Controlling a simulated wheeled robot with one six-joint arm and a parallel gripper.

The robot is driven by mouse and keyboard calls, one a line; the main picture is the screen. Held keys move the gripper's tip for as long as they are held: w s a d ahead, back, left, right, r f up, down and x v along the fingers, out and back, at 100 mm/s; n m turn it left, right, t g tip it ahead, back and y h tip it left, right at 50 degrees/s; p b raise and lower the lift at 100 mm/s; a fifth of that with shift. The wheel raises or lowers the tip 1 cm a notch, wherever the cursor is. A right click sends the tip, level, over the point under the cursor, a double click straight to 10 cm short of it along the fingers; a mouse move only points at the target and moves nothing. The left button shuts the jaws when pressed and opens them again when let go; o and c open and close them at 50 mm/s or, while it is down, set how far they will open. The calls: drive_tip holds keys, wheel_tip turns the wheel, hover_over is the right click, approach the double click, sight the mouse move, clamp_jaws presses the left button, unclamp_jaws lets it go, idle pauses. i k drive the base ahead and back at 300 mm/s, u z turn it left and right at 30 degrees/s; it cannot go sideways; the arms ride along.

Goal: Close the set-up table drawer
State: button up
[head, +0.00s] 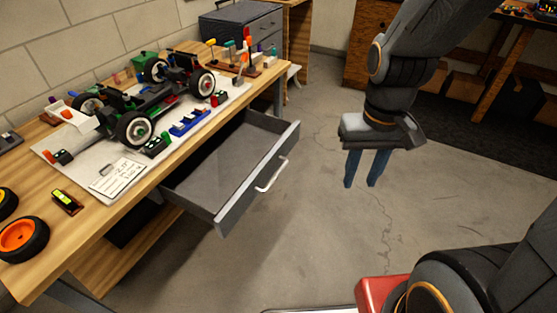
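The set-up table (85,244) stands on the left with a wooden top. Its grey drawer (228,178) is pulled out from under the top, and its inside looks empty. The drawer front has a pale bar handle (272,174) facing the aisle. My gripper (362,184) hangs over the floor to the right of the drawer, pointing down, clear of the handle. Its two blue fingers are apart with nothing between them.
An RC car chassis (139,130) sits on a white board with small tools around it. A grey cabinet (238,31) and wooden furniture stand at the back. Loose wheels (22,240) lie at the near left. Bare concrete floor (320,215) lies between drawer and gripper.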

sight(217, 185)
drive_tip(key=u, duration=0.15)
drive_tip(key=i, duration=0.85)
drive_tip(key=u, duration=0.3)
drive_tip(key=k, duration=0.95)
drive_tip(key=u, duration=0.3)
